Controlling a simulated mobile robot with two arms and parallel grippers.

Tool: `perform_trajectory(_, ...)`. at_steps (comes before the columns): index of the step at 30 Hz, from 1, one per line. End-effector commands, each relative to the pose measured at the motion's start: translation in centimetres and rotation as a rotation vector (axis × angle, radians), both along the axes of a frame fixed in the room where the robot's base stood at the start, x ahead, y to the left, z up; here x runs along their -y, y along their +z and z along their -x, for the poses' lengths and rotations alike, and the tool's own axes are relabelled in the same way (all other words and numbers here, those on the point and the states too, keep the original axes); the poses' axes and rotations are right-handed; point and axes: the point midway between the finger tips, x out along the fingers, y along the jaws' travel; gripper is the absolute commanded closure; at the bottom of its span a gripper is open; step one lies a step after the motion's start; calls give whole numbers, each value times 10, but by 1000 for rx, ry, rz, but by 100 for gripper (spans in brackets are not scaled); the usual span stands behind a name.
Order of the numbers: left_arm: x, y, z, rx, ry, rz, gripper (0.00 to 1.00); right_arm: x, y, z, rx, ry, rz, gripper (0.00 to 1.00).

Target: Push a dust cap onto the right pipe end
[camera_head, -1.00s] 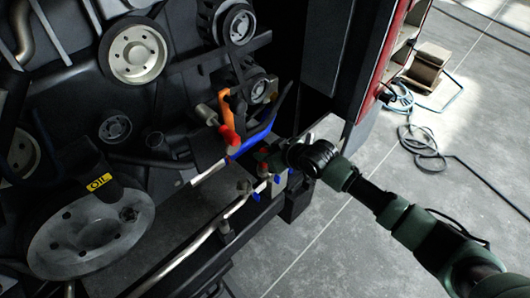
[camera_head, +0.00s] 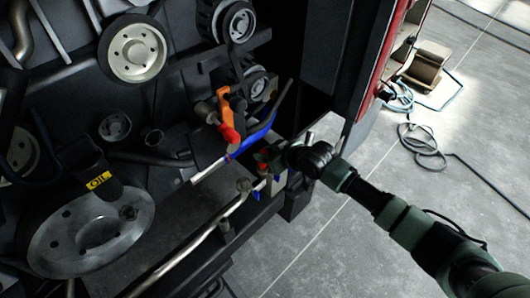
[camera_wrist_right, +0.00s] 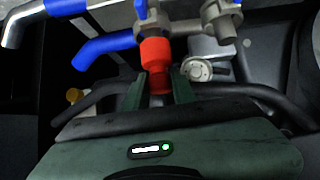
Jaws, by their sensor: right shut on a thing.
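A red dust cap (camera_wrist_right: 155,58) is between the two green fingers of my right gripper (camera_wrist_right: 158,90) in the right wrist view. The gripper is shut on its narrow end. The cap's wide end meets a pipe fitting with a blue part (camera_wrist_right: 148,24); how far it is on is hidden. In the head view my right gripper (camera_head: 272,160) is at the pipe fittings on the lower frame, and a bit of red cap (camera_head: 263,167) shows at its tip. Another red cap (camera_head: 229,134) sits further left, by an orange part. My left gripper is not in view.
A blue hose (camera_head: 258,138) runs just above the gripper. A metal pipe (camera_head: 195,245) runs along the lower frame. Engine pulleys (camera_head: 135,53) fill the left. A dark post and red panel (camera_head: 384,65) stand behind my arm. Open floor with a cable (camera_head: 424,145) lies right.

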Motion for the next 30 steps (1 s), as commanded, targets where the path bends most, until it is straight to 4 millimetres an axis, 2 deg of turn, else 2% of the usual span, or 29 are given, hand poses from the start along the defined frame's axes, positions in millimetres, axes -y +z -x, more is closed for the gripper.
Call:
perform_trajectory(11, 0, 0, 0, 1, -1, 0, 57, 0, 0, 0, 0, 0, 0, 100)
perform_trajectory(21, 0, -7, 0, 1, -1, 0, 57, 0, -12, 0, -2, -1, 0, 100)
perform_trajectory(30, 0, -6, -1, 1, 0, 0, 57, 0, -12, 0, -1, -1, -1, 100)
